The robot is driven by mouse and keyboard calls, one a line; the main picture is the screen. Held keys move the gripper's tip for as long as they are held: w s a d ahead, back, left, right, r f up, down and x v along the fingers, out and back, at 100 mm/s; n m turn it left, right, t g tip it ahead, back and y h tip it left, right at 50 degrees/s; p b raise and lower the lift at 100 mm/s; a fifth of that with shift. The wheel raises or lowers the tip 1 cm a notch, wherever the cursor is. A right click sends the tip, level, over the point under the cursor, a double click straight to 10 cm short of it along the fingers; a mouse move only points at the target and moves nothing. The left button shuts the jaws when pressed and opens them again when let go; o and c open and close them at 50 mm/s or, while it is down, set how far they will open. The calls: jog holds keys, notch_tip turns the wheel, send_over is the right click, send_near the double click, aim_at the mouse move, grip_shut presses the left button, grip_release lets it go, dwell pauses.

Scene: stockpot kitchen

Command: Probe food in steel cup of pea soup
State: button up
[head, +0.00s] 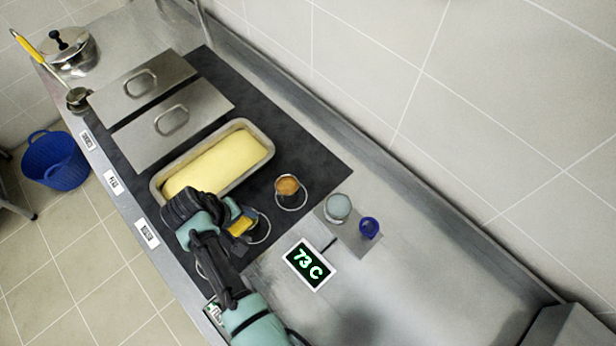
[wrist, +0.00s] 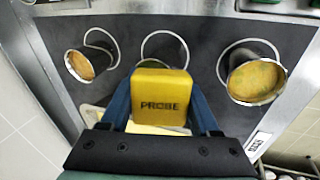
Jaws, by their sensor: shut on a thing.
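My gripper (wrist: 160,108) is shut on a yellow probe (wrist: 158,97) labelled "PROBE"; the probe also shows in the head view (head: 240,226). The probe is over the middle one of three wire rings (wrist: 165,36). Its tip is hidden, and I cannot tell whether a cup stands in that ring or whether the tip touches food. The right-hand steel cup (wrist: 257,81) in the wrist view holds greenish-orange food. The left-hand cup (wrist: 79,66) holds orange-brown food and shows in the head view (head: 288,187). A display (head: 308,265) reads 73 C.
A long pan (head: 266,142) of pale yellow food lies beside the rings. Two lidded steel pans (head: 172,118) are beyond it. A greenish jar (head: 338,208) and a small blue cup (head: 369,227) stand near the wall. The counter's right part is clear.

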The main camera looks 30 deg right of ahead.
jog(key=shift+r, duration=0.1)
notch_tip(320, 180, up, 9)
jog(key=p, duration=0.8)
jog(key=shift+p, duration=0.3)
